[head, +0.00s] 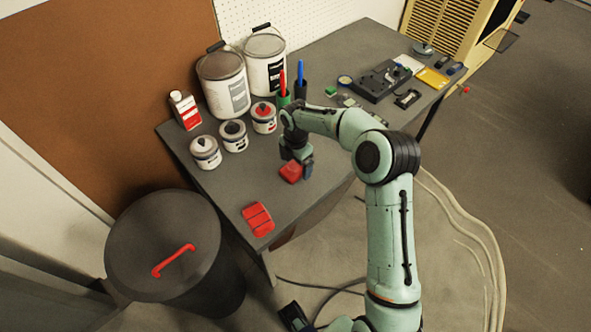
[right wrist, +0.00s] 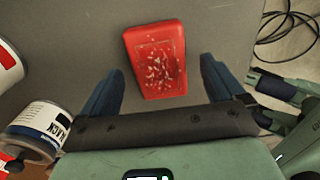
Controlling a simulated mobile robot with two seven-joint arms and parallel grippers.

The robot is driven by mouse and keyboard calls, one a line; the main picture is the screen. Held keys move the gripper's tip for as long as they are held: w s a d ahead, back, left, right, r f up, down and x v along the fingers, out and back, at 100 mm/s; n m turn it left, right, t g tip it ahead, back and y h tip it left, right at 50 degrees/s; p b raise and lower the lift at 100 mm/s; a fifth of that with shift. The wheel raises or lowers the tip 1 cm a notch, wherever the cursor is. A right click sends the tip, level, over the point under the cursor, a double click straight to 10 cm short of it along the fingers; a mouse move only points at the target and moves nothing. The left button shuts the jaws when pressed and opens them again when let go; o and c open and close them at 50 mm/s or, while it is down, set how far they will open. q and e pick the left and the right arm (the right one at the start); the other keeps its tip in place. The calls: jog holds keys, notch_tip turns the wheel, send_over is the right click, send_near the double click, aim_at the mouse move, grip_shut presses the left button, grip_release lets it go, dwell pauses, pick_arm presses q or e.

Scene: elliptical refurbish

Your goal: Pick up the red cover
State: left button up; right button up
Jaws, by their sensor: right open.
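A red cover (head: 292,172) lies on the dark table, below my right gripper (head: 297,166). In the right wrist view a red cover (right wrist: 157,62) with a pale, scratched patch lies between and slightly beyond the open, empty fingers of my right gripper (right wrist: 160,85); neither finger touches it. A second red piece (head: 257,219) with grooves lies nearer the table's front left corner. Dark and green parts at the bottom edge of the head view look like my left gripper (head: 295,317), low beside the table; its jaws cannot be made out.
Small paint cans (head: 233,135), big buckets (head: 222,84) and a red-white bottle (head: 185,110) stand left of and behind my right gripper. A dark bin (head: 165,235) with a red handle stands at the table's left. Tools and a black case (head: 381,80) lie farther right.

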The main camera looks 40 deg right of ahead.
jog(key=shift+f, duration=0.55)
jog(key=c, duration=1.3)
jog(key=shift+r, duration=0.1)
